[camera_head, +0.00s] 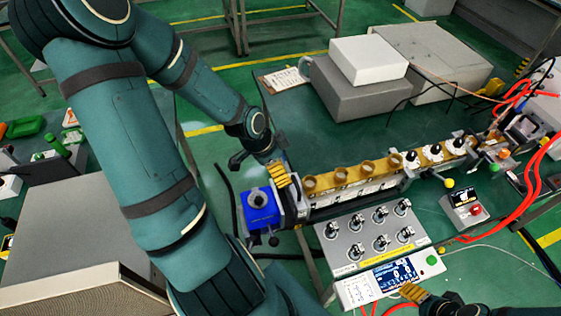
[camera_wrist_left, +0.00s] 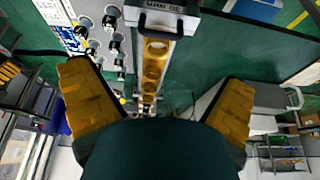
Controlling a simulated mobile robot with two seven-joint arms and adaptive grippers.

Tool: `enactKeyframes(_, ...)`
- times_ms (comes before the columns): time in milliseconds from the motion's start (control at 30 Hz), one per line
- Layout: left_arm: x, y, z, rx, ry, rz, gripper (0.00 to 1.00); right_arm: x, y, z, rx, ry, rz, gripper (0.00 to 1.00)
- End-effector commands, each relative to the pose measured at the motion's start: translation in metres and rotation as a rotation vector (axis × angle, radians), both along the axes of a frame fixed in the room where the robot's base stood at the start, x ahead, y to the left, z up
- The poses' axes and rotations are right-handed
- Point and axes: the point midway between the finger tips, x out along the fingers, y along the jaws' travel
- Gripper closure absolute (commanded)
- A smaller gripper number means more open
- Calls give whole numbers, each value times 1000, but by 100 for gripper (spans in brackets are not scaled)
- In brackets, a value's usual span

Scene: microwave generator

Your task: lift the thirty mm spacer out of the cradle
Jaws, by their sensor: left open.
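The thirty mm spacer (camera_wrist_left: 160,20) is a grey block with a dark handle and an upside-down "30 mm" label, at the top of the left wrist view. It sits at the end of a long brass-coloured rail with round holes (camera_wrist_left: 155,65). My left gripper (camera_wrist_left: 158,75) is open, its yellow fingers wide apart, with nothing between them; the spacer is beyond the fingertips. In the head view my left gripper (camera_head: 279,175) is over the left end of the rail, and hides part of it. The cradle cannot be told apart clearly. My right gripper (camera_head: 415,293) shows only partly at the bottom edge.
A blue block (camera_head: 261,208) stands left of the rail's end. A panel with several knobs (camera_head: 370,235) and a display unit (camera_head: 395,275) lie in front of the rail. Red hoses (camera_head: 528,190) run at the right. Grey and white boxes (camera_head: 368,60) stand behind.

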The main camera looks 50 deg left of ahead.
Motion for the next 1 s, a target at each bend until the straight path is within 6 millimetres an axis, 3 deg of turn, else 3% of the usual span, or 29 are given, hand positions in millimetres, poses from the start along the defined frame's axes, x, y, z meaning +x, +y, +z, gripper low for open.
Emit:
enactKeyframes(633,10,-6,-26,-2,0,-4,0,0,0,0,0,-1,0,35)
enactKeyframes(1000,26,-14,-72,-2,-1,-4,0,0,0,-29,-2,-1,-4,35)
